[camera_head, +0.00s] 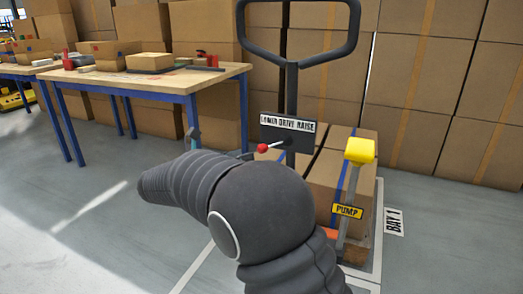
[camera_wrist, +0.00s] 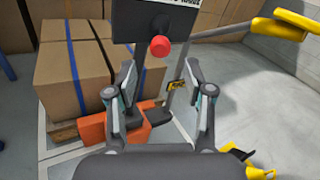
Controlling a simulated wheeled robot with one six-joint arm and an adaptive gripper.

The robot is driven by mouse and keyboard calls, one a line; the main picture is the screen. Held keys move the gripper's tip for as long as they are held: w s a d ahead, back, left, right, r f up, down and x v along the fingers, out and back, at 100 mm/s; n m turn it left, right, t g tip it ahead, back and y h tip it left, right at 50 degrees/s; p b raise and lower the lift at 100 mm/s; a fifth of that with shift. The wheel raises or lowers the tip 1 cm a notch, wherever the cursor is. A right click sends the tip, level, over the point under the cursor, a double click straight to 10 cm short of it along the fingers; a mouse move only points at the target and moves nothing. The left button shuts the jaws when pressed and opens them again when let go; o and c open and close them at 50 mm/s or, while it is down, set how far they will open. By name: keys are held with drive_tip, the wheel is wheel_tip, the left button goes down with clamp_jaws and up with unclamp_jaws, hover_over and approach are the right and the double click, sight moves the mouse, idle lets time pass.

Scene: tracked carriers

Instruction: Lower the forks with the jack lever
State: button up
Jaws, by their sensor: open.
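The jack lever is a short rod with a red knob (camera_head: 262,148), sticking out from the dark control plate (camera_head: 270,130) on the jack's handle post. The plate's label reads LOWER, DRIVE, RAISE. In the wrist view the red knob (camera_wrist: 160,46) shows just beyond and between my fingertips, in front of the plate (camera_wrist: 150,20). My gripper (camera_wrist: 160,72) is open, one finger each side, with nothing held. Whether a finger touches the knob cannot be told. In the head view my arm hides most of the gripper. The forks are hidden; cartons (camera_head: 325,185) sit above the orange jack body (camera_wrist: 100,140).
A yellow-topped lever (camera_head: 359,151) marked PUMP stands right of the control plate. The looped handle (camera_head: 298,55) rises above it. A workbench (camera_head: 150,82) with boxes and tools stands at the left. Stacked cartons (camera_head: 430,90) line the back. Floor at the lower left is clear.

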sight(259, 150)
drive_tip(key=x, duration=0.7)
drive_tip(key=shift+w+d, duration=0.15)
drive_tip(key=shift+d, duration=0.05)
clamp_jaws()
